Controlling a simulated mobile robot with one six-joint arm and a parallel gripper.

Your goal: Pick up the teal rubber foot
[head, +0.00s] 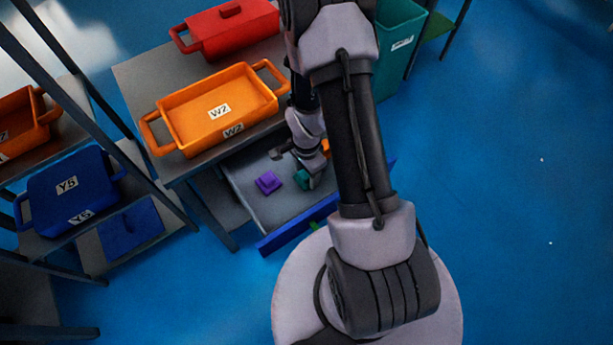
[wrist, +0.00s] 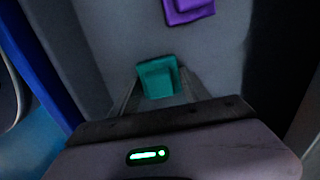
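The teal rubber foot (wrist: 158,77) is a small block with a raised square top, lying on the grey drawer floor. In the head view the teal foot (head: 302,179) is partly covered by my gripper (head: 312,178), which reaches down into the drawer. In the wrist view my gripper (wrist: 160,88) has its two fingers apart, one on each side of the foot. I cannot tell whether the fingers touch it.
A purple block (head: 268,182) lies to the left in the same pulled-out drawer (head: 285,212), which has a blue front. An orange piece (head: 325,147) lies farther back. Above stand an orange W2 bin (head: 180,122) and a red box (head: 232,30).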

